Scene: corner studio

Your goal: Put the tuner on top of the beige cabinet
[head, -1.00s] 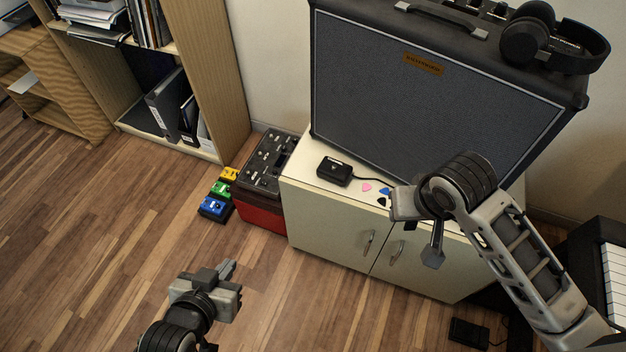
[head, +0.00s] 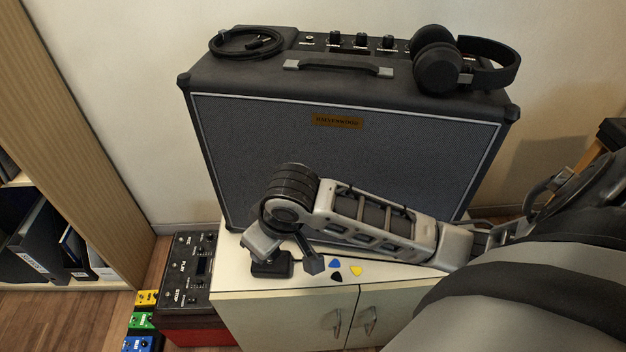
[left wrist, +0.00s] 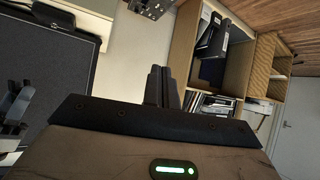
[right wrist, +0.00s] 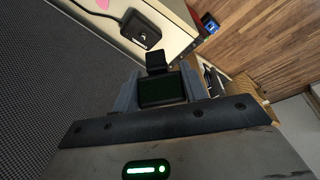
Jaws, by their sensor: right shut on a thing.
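The tuner (right wrist: 162,92) is a small black block with a dark screen and a clip, seen in the right wrist view. My right gripper (right wrist: 157,90) is shut on it, one finger at each side. In the head view my right gripper (head: 262,242) is above the left part of the beige cabinet (head: 285,315), in front of the amplifier; the tuner cannot be told clearly there. The cabinet's top is partly hidden by my right arm. My left gripper (left wrist: 163,87) shows in the left wrist view with its fingers together and empty.
A large amplifier (head: 340,165) fills the cabinet's back, with headphones (head: 450,65) and a coiled cable (head: 247,42) on it. A black box (head: 270,267) and blue (head: 335,263), black (head: 337,276) and yellow (head: 356,271) picks lie at the front.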

